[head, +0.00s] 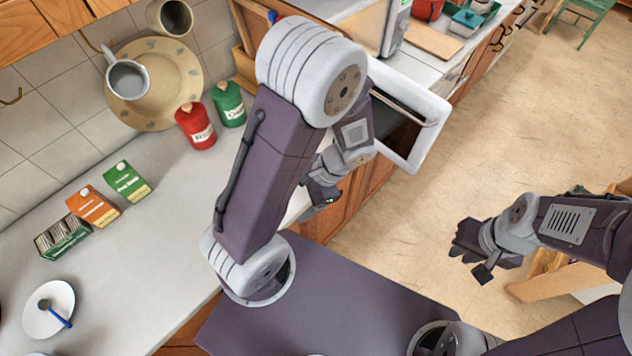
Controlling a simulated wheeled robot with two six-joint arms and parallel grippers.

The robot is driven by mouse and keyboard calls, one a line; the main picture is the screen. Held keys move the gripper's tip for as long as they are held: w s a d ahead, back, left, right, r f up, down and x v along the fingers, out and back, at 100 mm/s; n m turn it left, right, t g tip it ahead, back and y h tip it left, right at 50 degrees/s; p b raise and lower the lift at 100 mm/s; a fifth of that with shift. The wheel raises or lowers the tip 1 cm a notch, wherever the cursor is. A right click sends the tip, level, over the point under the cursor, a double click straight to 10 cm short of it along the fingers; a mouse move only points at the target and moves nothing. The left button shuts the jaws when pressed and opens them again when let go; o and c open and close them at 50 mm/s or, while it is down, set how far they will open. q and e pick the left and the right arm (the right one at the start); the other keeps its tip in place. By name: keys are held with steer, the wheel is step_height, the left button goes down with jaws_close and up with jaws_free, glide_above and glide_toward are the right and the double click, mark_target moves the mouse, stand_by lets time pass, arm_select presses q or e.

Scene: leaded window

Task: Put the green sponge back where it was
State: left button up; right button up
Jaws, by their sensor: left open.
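I cannot make out a green sponge in the head view. My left gripper (322,194) hangs beyond the counter's front edge, below the open white door. It is partly hidden by its own arm, and I see nothing held in it. My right gripper (474,258) is over the floor at the right, with its fingers apart and nothing between them.
The counter (150,255) holds a red canister (195,126), a green canister (229,104), small boxes (94,206) and a white plate (48,309). An open white door (431,135) juts out past the counter. A wooden piece (548,283) stands beside my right arm.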

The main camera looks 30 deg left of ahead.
arm_select(q)
steer(key=d+r+n+t+h, duration=0.1)
steer(key=n, duration=0.1)
steer(key=w+d+r+n+t+h+b, duration=0.1)
steer(key=n+h, duration=0.1)
steer(key=n, duration=0.1)
steer(key=w+d+r+n+t+h, duration=0.1)
steer(key=n+t+h, duration=0.1)
steer(key=n, duration=0.1)
steer(key=shift+w+d+r, duration=0.1)
steer(key=shift+d+r, duration=0.1)
steer(key=shift+d, duration=0.1)
stand_by(0.6)
